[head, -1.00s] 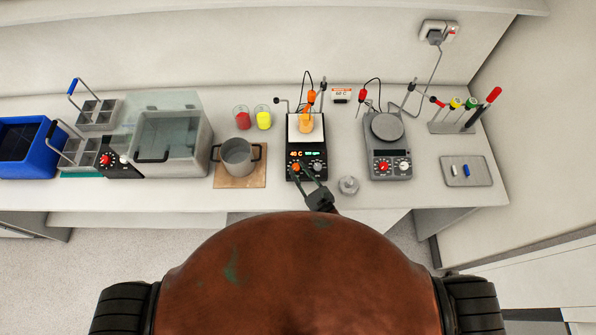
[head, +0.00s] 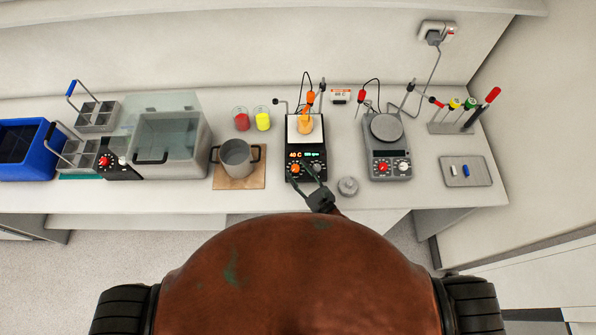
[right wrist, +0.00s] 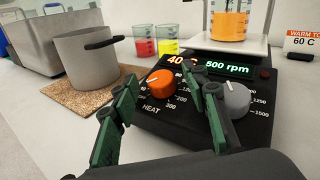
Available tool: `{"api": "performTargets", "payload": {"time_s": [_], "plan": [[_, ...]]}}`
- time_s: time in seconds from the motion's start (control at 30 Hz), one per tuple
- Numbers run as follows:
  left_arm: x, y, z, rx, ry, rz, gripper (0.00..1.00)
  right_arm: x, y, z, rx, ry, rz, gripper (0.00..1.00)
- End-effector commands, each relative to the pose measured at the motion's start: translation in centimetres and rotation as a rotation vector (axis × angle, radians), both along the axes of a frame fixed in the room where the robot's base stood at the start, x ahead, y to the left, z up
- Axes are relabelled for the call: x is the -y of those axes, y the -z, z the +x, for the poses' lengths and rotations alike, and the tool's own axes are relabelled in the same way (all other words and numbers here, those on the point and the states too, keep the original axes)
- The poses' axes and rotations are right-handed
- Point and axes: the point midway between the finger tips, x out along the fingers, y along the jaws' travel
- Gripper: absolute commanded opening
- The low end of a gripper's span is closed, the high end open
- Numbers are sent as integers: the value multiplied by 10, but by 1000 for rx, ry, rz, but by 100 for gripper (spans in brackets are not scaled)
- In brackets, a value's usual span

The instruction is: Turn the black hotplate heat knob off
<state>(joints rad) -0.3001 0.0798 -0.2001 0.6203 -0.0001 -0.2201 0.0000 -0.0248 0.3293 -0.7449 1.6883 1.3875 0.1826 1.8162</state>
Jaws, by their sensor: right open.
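The black hotplate (head: 306,160) stands on the bench with a beaker of orange liquid (head: 305,122) on its white top. Its front display reads 40 C and 500 rpm. The orange heat knob (right wrist: 162,83) is on the left of its front panel, with the grey knob (right wrist: 232,99) to its right. My right gripper (head: 308,180) is open in front of the panel. In the right wrist view its green-padded fingers (right wrist: 160,95) stand on either side of the heat knob, apart from each other; I cannot tell whether they touch it. My left gripper is not in view.
A grey pot (head: 236,156) on a brown board stands left of the hotplate. A grey hotplate (head: 388,150) with a red knob stands to the right. A small metal piece (head: 348,186) lies close beside my right gripper. Red and yellow beakers (head: 262,120) stand behind.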

Motion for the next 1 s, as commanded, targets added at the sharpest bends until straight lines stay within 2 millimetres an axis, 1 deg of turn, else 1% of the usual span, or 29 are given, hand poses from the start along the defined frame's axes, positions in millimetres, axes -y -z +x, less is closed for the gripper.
{"api": "performTargets", "payload": {"time_s": [0.17,0.27,0.6,0.7,0.83,1.0], "plan": [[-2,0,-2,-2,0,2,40,3,0,-3,-1,0,-1,42],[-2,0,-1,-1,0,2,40,10,1,-13,-2,2,-2,42],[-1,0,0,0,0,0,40,46,-3,-71,-2,-2,-3,42],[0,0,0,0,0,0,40,55,-4,-85,-1,-1,-3,42],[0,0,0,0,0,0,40,62,-5,-96,-1,0,-1,42],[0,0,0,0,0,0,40,65,-6,-101,0,0,0,42]]}}
